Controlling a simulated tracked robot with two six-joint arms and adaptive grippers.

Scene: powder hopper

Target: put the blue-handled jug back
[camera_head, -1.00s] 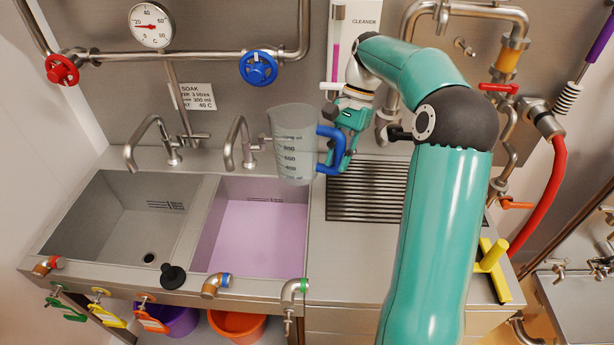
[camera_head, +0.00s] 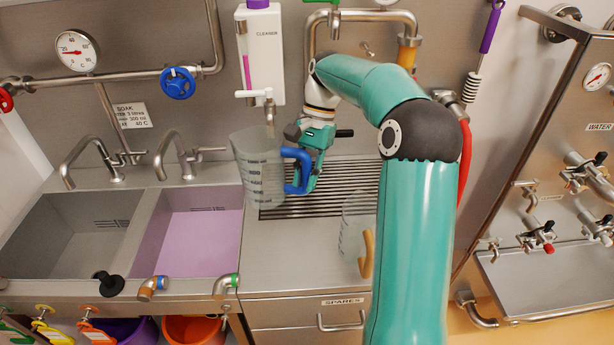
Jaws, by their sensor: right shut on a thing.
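The blue-handled jug (camera_head: 260,168) is clear with measuring marks and looks empty. My right gripper (camera_head: 297,172) is shut on its blue handle. It holds the jug upright in front of the back wall, at the left end of the dark slatted drain grid (camera_head: 335,180). I cannot tell whether the jug touches the grid or hangs above it. A second clear jug with a tan handle (camera_head: 366,252) stands on the steel counter, partly hidden behind my right arm. My left gripper is not in view.
A white cleaner dispenser (camera_head: 262,55) with a small tap hangs above the held jug. The pink-filled basin (camera_head: 190,243) and an empty grey basin (camera_head: 70,235) lie to the left. Bare counter (camera_head: 290,250) lies in front of the grid. A water station (camera_head: 560,200) stands at right.

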